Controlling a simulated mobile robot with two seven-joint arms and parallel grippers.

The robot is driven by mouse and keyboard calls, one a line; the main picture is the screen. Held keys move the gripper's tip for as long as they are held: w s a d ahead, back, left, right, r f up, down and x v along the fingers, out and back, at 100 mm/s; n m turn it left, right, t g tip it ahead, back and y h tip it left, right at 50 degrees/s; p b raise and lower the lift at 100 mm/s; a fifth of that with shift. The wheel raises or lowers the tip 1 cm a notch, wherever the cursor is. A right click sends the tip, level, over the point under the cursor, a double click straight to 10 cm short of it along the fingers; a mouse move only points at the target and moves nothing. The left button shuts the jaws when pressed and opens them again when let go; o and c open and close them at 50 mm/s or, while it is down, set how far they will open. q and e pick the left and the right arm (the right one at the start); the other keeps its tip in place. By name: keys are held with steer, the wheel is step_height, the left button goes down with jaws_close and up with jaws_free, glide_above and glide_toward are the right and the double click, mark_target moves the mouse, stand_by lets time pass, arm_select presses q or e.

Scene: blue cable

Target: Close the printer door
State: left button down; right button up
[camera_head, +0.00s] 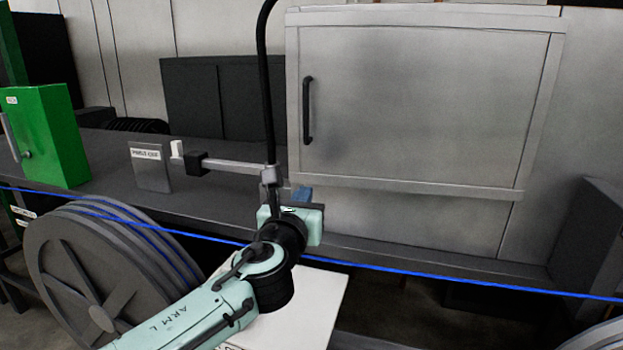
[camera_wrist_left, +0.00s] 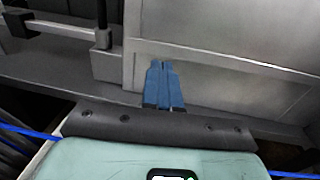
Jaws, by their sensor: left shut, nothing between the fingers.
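The large grey metal printer door (camera_head: 420,105), with a black vertical handle (camera_head: 307,112) near its left edge, fills the upper right of the head view. The door looks flush in its frame, but I cannot tell whether it is fully shut. My left gripper (camera_head: 303,194) has its blue fingers together with nothing between them, below the handle near the lower left corner of the door frame. In the left wrist view the fingers (camera_wrist_left: 160,66) point toward the grey panel (camera_wrist_left: 215,40); contact cannot be told. My right gripper is not in view.
A blue cable (camera_head: 400,272) runs across the front, passing by my left arm. A cable reel (camera_head: 98,312) stands at lower left. A green box (camera_head: 48,135) and a small labelled plate (camera_head: 150,170) are on the dark bench (camera_head: 110,155). A metal bar (camera_head: 235,167) and black hose (camera_head: 263,70) are near the gripper.

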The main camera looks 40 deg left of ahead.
mark_target(314, 171)
arm_select(q)
steer(key=p+x, duration=0.1)
steer(key=x, duration=0.7)
steer(key=shift+w+a, duration=0.1)
steer(key=shift+w, duration=0.2)
steer(key=p+x, duration=0.3)
steer(key=x, duration=0.2)
steer(key=shift+w+a+r, duration=0.1)
steer(key=shift+s+r, duration=0.25)
steer(key=shift+s, duration=0.05)
steer(key=shift+a, duration=0.1)
